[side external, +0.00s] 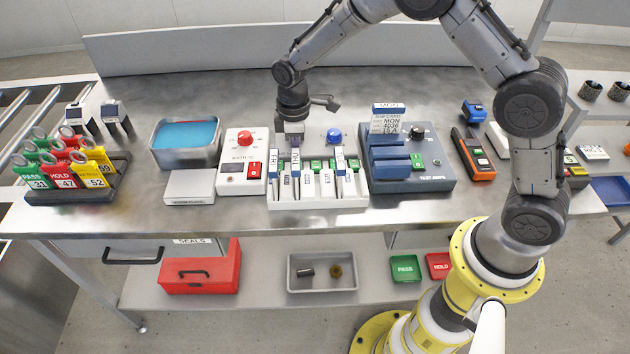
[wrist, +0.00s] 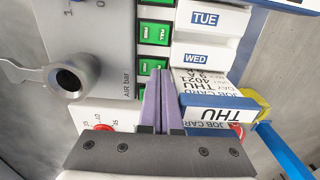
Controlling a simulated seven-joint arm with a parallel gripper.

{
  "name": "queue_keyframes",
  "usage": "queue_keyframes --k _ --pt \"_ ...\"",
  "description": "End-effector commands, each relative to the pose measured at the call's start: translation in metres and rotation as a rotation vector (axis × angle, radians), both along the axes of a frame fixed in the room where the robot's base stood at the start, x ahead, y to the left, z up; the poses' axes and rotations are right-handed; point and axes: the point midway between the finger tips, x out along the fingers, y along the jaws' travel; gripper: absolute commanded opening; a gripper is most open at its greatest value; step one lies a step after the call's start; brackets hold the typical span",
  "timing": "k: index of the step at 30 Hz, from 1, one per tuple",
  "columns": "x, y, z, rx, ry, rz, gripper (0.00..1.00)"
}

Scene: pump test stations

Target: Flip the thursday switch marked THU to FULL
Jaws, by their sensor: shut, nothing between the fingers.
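My gripper (wrist: 160,80) is shut and empty, pointing down over the white weekly board (side external: 320,203); it also shows in the side external view (side external: 293,135). In the wrist view its fingertips lie by a green switch (wrist: 153,65) at the lower end of the row; whether they touch it I cannot tell. Another green switch (wrist: 155,33) stands farther up, marked FULL. The labels TUE (wrist: 205,19) and WED (wrist: 195,57) are readable beside the row. A job card reading THU (wrist: 229,115) lies beside the fingers. The thursday switch itself seems hidden by the fingers.
A grey panel marked AIR bar with a lever (wrist: 68,80) stands close to the row. A white unit with a red knob (side external: 245,138) is left of the board, and a pump station (side external: 432,180) with job card is right. A blue water bath (side external: 185,134) stands farther left.

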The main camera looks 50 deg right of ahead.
Motion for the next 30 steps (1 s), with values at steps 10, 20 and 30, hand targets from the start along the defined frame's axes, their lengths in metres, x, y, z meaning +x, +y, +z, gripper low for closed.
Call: queue_keyframes --k 10,20,30 --pt "0.0 0.0 -0.005 0.0 0.0 0.0 0.0" --pt "0.0 0.0 -0.009 0.0 0.0 0.0 0.0" --pt "0.0 0.0 -0.014 0.0 0.0 0.0 0.0"
